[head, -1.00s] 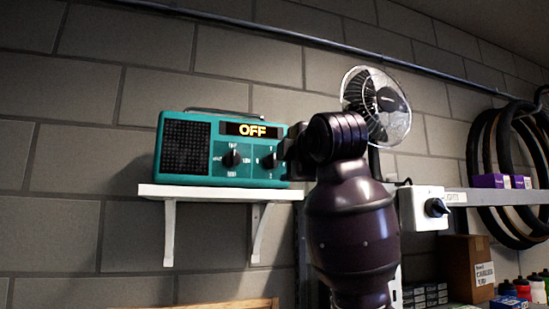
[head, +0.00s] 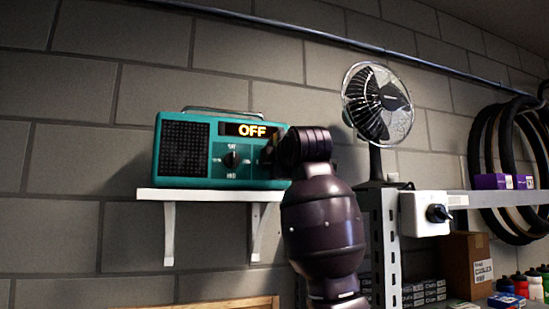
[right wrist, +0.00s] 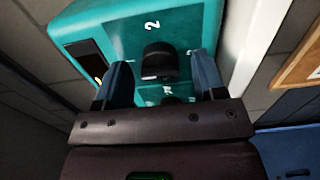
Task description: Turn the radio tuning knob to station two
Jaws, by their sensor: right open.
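The teal radio (head: 200,182) stands on a white wall shelf, and its lit display (head: 249,130) reads OFF. Its left knob (head: 232,159) has small labels around it. The right knob is hidden by my right gripper (head: 272,158) in the head view. In the right wrist view this black knob (right wrist: 160,62) lies between the tips of my open right gripper (right wrist: 161,72), with gaps on both sides. A numeral 2 (right wrist: 152,25) is printed beside it. Part of the other knob (right wrist: 172,100) shows nearer the palm. My left gripper is out of view.
The white shelf (head: 210,194) carries the radio against the block wall. A desk fan (head: 376,105) stands right of my arm on a metal rack (head: 384,235). A white switch box (head: 425,214) and a cardboard box (head: 467,262) are farther right.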

